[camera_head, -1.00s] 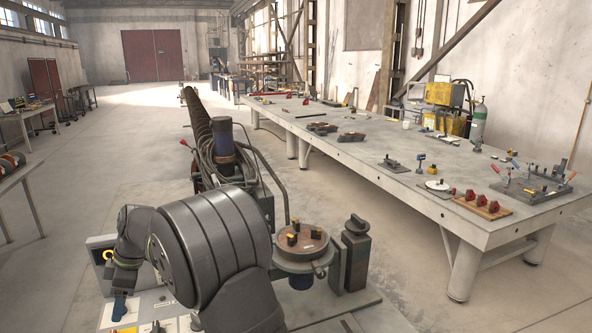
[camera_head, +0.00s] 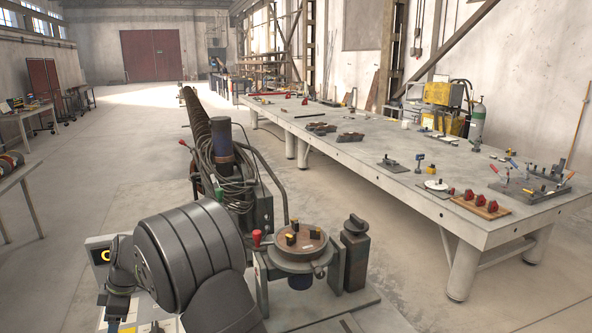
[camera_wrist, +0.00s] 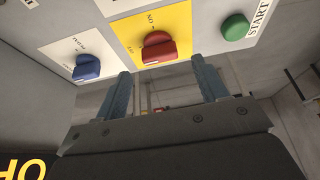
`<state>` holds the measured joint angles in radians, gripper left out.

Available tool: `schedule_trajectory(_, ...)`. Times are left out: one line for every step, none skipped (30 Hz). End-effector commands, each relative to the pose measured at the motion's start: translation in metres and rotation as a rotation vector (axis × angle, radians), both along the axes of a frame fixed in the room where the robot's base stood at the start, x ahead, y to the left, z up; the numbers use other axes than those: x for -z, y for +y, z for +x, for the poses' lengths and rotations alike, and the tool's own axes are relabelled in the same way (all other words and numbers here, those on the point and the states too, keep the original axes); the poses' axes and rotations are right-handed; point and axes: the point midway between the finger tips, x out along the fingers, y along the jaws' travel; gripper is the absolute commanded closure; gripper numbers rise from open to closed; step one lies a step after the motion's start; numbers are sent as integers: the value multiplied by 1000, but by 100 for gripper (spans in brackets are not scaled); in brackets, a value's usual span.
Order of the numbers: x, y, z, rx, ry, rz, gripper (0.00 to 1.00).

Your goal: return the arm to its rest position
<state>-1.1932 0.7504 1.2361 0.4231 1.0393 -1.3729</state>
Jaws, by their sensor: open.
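My gripper (camera_wrist: 164,80) shows in the wrist view with its two blue-grey fingers spread apart and nothing between them. It is just below a grey control panel (camera_wrist: 40,18). A red knob on a yellow plate (camera_wrist: 158,48) is above and between the fingertips. A blue knob (camera_wrist: 86,67) is to the left and a green START button (camera_wrist: 236,27) to the right. In the head view my folded arm fills the lower left, and the fingers are hard to make out there. I cannot tell the exact gap between fingers and knobs.
A round rotary table (camera_head: 299,243) with small black and yellow blocks stands right of my arm, beside a dark post (camera_head: 355,250). A long grey workbench (camera_head: 400,170) with tools and fixtures runs along the right. Clear floor lies between.

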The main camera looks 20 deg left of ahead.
Motion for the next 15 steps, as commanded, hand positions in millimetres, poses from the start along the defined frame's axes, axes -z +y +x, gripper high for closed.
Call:
schedule_trajectory(11, 3, -4, -1, 1, -3, 34)
schedule_trajectory(17, 4, -6, -2, 1, -4, 34)
schedule_trajectory(25, 6, -8, -2, 1, -4, 34)
schedule_trajectory(30, 8, -10, -2, 1, -4, 34)
schedule_trajectory(35, 9, -11, -2, 1, -4, 34)
schedule_trajectory(37, 10, -12, 17, -1, 0, 34)
schedule_trajectory(35, 10, -11, 45, -1, 1, 34)
schedule_trajectory(34, 9, -11, 70, -2, 2, 34)
schedule_trajectory(34, 9, -12, 103, -1, 1, 34)
schedule_trajectory(35, 9, -12, 127, 0, 0, 34)
schedule_trajectory(35, 9, -12, 151, -1, 1, 34)
schedule_trajectory(34, 9, -12, 181, -1, 0, 34)
schedule_trajectory(34, 9, -12, 204, -1, 1, 34)
schedule_trajectory(34, 9, -12, 227, -2, 1, 34)
schedule_trajectory(34, 9, -13, 256, -2, 0, 34)
